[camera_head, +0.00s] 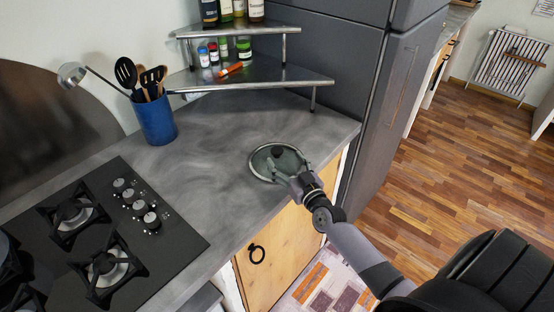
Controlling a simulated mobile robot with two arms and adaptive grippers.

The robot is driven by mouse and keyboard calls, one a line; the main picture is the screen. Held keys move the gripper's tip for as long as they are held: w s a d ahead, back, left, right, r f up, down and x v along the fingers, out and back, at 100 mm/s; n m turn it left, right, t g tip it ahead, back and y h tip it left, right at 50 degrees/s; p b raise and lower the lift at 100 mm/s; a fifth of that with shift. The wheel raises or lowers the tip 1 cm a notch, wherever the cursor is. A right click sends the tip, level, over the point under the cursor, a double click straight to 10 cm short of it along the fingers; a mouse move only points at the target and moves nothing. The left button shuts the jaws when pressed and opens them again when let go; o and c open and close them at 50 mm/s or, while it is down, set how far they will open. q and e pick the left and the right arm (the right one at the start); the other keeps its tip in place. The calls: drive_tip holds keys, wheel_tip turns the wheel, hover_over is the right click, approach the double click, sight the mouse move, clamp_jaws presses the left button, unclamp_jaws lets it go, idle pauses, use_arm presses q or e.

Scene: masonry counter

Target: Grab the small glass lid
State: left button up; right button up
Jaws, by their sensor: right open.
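The small glass lid (263,157) lies on the grey counter near its right front edge. It is round, with a pale rim and a dark knob in the middle. My right gripper (287,163) reaches over the lid's right side, its fingers open and near the knob. I cannot tell whether the fingers touch the lid. My right arm comes in from the lower right and hides part of the lid's right edge. My left gripper is not in view.
A black gas hob (165,241) is set in the counter at the left. A blue utensil pot (156,121) stands behind it. A metal corner shelf (262,76) with jars and bottles stands behind the lid. A dark fridge (366,110) stands close on the right.

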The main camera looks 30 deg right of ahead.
sight(279, 156)
drive_tip(key=w, duration=0.5)
drive_tip(key=shift+d+f, duration=0.2)
drive_tip(key=shift+f, duration=0.15)
drive_tip(key=shift+s, duration=0.1)
drive_tip(key=shift+r, duration=0.1)
drive_tip(key=shift+c, duration=0.2)
drive_tip(key=shift+s+f, duration=0.1)
drive_tip(key=shift+f, duration=0.1)
clamp_jaws()
